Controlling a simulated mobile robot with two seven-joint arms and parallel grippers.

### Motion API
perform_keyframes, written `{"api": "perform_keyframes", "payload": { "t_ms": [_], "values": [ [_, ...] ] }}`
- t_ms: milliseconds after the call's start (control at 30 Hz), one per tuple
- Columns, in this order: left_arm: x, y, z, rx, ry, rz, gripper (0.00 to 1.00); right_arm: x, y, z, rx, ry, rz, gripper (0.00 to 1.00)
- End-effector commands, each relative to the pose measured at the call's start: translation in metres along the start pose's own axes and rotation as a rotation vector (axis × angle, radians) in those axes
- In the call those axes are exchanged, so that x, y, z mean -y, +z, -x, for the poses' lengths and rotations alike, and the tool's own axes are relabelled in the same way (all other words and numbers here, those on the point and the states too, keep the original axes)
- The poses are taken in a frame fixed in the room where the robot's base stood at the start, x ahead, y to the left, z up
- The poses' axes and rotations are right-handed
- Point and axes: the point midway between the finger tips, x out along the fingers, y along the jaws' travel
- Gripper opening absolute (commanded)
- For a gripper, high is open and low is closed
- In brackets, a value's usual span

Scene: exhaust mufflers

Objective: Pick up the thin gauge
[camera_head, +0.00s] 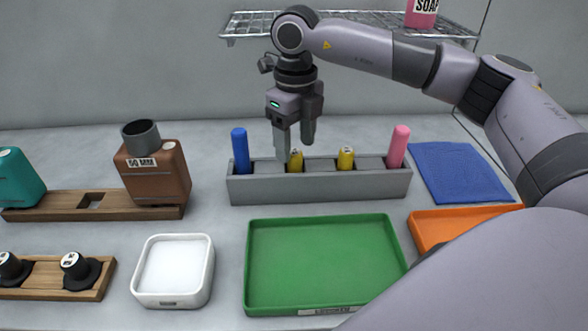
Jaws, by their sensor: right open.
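A grey rack (320,187) at the back middle holds several upright plugs in its slots. They are a tall blue one (240,151), two short yellow ones (296,161) (346,158), and a tall pink one (398,147). I cannot tell from labels which is the thin gauge. My right gripper (295,149) points down over the rack, open, its fingers at the left yellow plug. One finger hangs left of that plug, the other above and to its right. Whether they touch it is unclear. My left gripper is out of view.
A green tray (322,262), white dish (173,268) and orange tray (430,229) stand in front. A brown muffler block (153,175) and teal part (18,178) sit on a wooden stand at left. A blue cloth (460,173) lies right; a wire shelf (245,27) is behind.

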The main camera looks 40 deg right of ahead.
Motion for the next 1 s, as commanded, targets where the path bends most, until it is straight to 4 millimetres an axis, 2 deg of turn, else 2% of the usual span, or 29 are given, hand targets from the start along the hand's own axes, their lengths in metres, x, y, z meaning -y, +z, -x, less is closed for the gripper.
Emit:
{"api": "perform_keyframes", "payload": {
  "t_ms": [100,200,433,467,600,633,1000],
  "values": [
    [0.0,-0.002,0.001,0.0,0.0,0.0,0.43,0.0,0.0,-0.017,-0.002,-0.001,0.0,0.61],
    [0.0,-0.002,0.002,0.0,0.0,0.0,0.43,0.0,0.0,-0.025,-0.001,0.0,0.0,0.61],
    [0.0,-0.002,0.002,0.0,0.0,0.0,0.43,0.0,0.001,-0.027,0.001,0.0,0.0,0.61],
    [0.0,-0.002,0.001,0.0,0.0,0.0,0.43,0.0,0.001,-0.027,0.001,0.0,0.0,0.57],
    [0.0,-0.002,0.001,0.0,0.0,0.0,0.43,0.0,0.001,-0.026,0.001,0.0,0.0,0.12],
    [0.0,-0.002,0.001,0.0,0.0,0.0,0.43,0.0,0.001,-0.026,0.001,0.0,0.0,0.03],
    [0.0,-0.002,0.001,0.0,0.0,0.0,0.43,0.0,0.001,-0.023,0.002,0.0,0.0,0.04]
  ]
}}
